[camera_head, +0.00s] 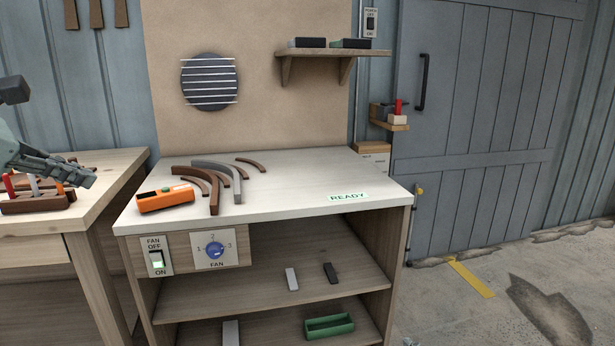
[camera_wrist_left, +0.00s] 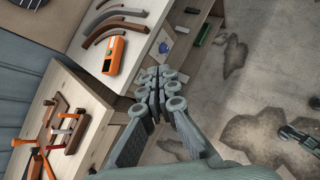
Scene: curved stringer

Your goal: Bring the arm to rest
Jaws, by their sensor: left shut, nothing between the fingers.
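My left gripper (camera_head: 82,177) is at the left edge of the head view, above the left bench. It is shut and empty. In the left wrist view its fingers (camera_wrist_left: 160,95) are together, with floor and the cabinet's shelves behind them. Its fingertips look apart from everything around.
A white-topped workbench (camera_head: 290,190) holds an orange device (camera_head: 165,198), several curved brown and grey strips (camera_head: 213,190) and a READY label (camera_head: 347,197). The left bench (camera_head: 100,205) holds a rack of tools (camera_head: 38,203) close below my left gripper. The bench top's right side is clear.

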